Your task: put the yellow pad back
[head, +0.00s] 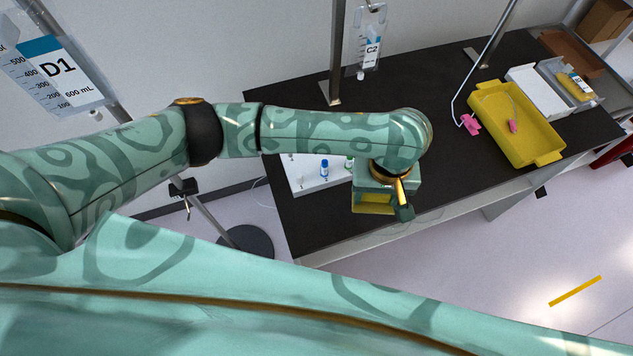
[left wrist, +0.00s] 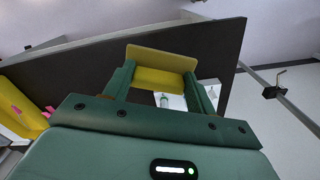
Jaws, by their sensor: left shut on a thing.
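The yellow pad (head: 371,204) is held by my left gripper (head: 378,195) over the front edge of the black table. In the left wrist view the pad (left wrist: 162,57) spans the space between the two fingertips of the left gripper (left wrist: 160,80). The gripper is shut on it. In the head view the gripper and wrist hide part of the pad, and I cannot tell how far it is above the table. My right gripper is not in view.
The black table (head: 450,125) has clear room in its middle. A white rack (head: 308,178) with small vials is partly behind my left arm. A yellow tray (head: 545,153) with pink clips stands at the right, near a white box (head: 537,90). A stand post (head: 337,50) rises at the back.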

